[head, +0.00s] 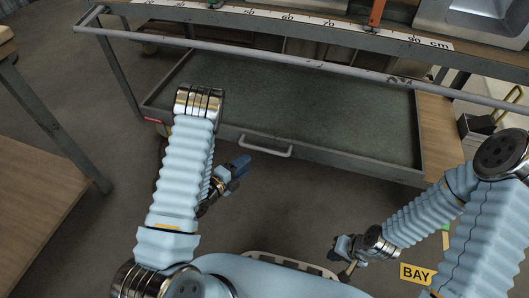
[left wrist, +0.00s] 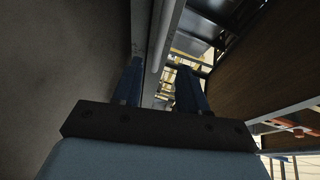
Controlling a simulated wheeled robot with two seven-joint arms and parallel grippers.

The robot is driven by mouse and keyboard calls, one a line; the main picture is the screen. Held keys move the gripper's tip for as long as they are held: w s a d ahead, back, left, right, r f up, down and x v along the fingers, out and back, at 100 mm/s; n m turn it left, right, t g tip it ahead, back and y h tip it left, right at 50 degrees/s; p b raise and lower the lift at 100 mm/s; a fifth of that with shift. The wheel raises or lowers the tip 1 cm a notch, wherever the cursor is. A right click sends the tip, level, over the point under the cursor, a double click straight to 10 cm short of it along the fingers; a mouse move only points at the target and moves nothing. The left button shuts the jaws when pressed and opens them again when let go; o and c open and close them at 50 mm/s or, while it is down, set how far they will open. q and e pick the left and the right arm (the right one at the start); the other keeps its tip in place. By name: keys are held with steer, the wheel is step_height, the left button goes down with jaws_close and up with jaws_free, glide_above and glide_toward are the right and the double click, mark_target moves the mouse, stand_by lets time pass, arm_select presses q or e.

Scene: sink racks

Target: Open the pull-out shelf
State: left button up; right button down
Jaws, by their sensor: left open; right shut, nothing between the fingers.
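The pull-out shelf (head: 300,105) is a wide dark grey-green tray with a raised metal rim, low under the bench in the head view. A silver bar handle (head: 266,147) sits on the middle of its front edge. My left gripper (head: 242,163) is open and empty, just in front of the shelf and near the handle's left end; they look apart. In the left wrist view its two blue fingers (left wrist: 158,82) point toward a pale bar (left wrist: 164,40); I cannot tell if this is the handle. My right gripper (head: 342,256) is shut and empty, low near my base.
A metal rail (head: 250,50) runs along the bench front above the shelf, beside a centimetre scale (head: 290,18). A wooden-topped table (head: 30,195) stands at the left. A yellow BAY sign (head: 416,274) is at lower right. Floor before the shelf is clear.

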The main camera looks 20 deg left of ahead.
mark_target(264, 150)
arm_select(q)
steer(key=b+x, duration=0.1)
steer(key=x, duration=1)
steer(key=shift+w+a, duration=0.1)
steer(key=shift+w, duration=0.05)
jaws_close()
